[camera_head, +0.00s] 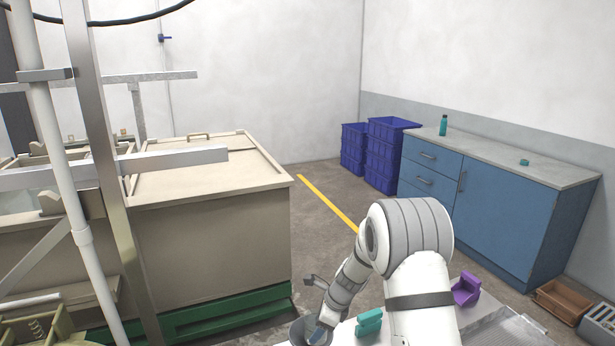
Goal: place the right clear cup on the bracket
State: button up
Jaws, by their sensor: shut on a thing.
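My gripper (319,312) is low in the middle of the view, at the end of my white and grey arm, to the right of the beige tank. It is shut on a greyish, round-rimmed thing (299,332), which looks like the clear cup. The bottom picture edge cuts it off, so its lower part and its tilt cannot be told. No second clear cup shows. I cannot tell which part is the bracket; light metal bars (190,158) stick out from the frame at left, above the tank.
The beige tank (215,240) on a green base fills the left, behind metal posts (105,170). A teal block (369,322) and a purple holder (466,290) are near my arm. Blue crates (384,155) and a blue cabinet (500,215) stand behind. Floor along the yellow line (328,203) is clear.

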jog(key=s+d+f+n+g+h+b, duration=0.2)
jog(key=s+d+f+n, duration=0.2)
jog(key=n, duration=0.6)
jog(key=s+d+f+n+g+h+b, duration=0.2)
jog(key=s+d+f+n+g+b, duration=0.1)
jog(key=d+n, duration=0.5)
jog(key=shift+s+f+n+g, duration=0.3)
jog(key=shift+s+f+n, duration=0.3)
jog(key=shift+s+n, duration=0.7)
